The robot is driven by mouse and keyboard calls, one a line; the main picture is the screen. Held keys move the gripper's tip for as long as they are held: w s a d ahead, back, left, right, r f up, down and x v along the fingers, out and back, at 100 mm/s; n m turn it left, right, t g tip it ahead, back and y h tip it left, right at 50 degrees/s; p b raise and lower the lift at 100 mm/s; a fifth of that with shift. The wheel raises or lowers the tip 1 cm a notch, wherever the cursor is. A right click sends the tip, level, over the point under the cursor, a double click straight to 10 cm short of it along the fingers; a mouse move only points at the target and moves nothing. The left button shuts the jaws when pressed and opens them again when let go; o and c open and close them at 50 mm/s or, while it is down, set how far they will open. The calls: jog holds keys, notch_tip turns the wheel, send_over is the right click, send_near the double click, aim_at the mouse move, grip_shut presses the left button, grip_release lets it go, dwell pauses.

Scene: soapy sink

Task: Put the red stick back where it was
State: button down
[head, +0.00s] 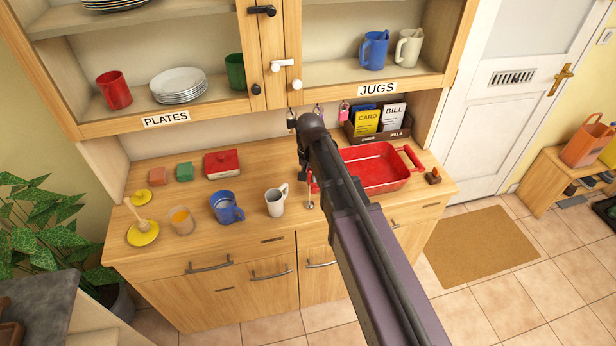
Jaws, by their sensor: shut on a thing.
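My gripper (303,162) is at the end of my dark arm, over the back part of the wooden counter, left of the red tray (372,170). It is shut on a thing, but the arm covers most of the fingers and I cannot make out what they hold. A bit of red shows just below it; I cannot tell whether this is the red stick or the tray's left handle. No red stick is clearly visible elsewhere. A small pale upright piece with a round foot (309,204) shows beside the arm on the counter.
A white mug (276,200), a blue mug (227,207), a glass (182,220) and a yellow dish (143,233) stand left on the counter. A red box (221,164) is behind. A card box (378,122) stands behind the tray. Shelves overhang the back.

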jog(key=shift+f, duration=0.2)
jog(key=c, duration=0.6)
grip_release()
jog(key=shift+r, duration=0.25)
notch_tip(320, 180, up, 12)
jog(key=p, duration=1.2)
jog(key=shift+n, duration=0.6)
jog(key=s+d, duration=0.4)
jog(key=d, duration=0.2)
jog(key=s+d, duration=0.4)
jog(key=d, duration=0.2)
jog(key=s+d, duration=0.5)
jog(key=d, duration=0.2)
jog(key=shift+s, duration=0.1)
